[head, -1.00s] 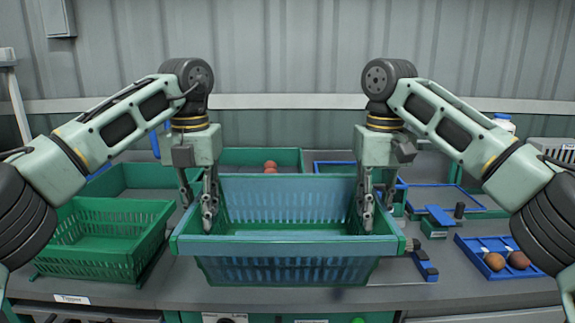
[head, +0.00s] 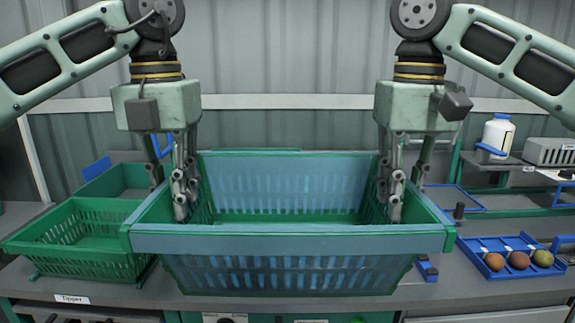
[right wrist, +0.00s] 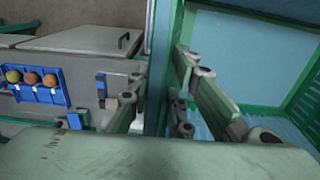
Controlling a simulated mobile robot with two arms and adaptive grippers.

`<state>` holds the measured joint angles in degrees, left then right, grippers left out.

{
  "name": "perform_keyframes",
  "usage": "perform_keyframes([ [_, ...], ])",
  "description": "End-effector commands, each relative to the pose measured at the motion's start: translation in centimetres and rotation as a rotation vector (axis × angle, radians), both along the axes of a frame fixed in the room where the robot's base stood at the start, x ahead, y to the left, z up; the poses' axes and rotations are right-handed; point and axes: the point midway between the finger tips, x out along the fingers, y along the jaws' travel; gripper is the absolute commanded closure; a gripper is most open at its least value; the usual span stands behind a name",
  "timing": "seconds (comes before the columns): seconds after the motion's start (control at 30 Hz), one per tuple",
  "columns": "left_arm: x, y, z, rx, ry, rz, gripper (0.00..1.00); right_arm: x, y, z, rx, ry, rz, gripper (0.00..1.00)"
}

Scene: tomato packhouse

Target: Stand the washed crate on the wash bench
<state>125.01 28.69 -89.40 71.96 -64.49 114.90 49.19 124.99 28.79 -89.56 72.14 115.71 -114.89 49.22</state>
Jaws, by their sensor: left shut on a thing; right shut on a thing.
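The crate (head: 290,275) is green with blue-tinted front and back walls and slatted sides. It looks empty and upright, held level above the front of the grey bench (head: 455,285). My left gripper (head: 168,192) is shut on its left side wall, and my right gripper (head: 408,192) is shut on its right side wall. In the right wrist view, the right fingers (right wrist: 157,103) straddle the crate's wall, with the blue inner face (right wrist: 240,60) to the right. The crate hides the bench behind and below it.
A green crate (head: 85,262) stands on the bench to the left, close to the held crate. A blue tray with fruit (head: 515,262) lies to the right. A white bottle (head: 497,135) and grey box (head: 548,152) stand at the back right. A "Tipper" label marks the front edge.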

Motion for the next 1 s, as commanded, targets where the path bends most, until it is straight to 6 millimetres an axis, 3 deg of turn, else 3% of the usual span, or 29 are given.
perform_keyframes([
  [0.03, -0.3, 0.6, 0.2, 0.011, 0.001, 0.012, 1.00, -0.3, -0.6, 0.2, -0.011, 0.002, -0.012, 1.00],
  [0.53, -1.0, 0.6, 0.2, 0.012, 0.005, 0.010, 1.00, -1.0, -0.6, 0.2, -0.011, 0.006, -0.011, 1.00],
  [1.0, -1.9, 0.6, -6.0, 0.013, 0.008, 0.008, 1.00, -1.9, -0.6, -6.0, -0.012, 0.008, -0.008, 1.00],
])
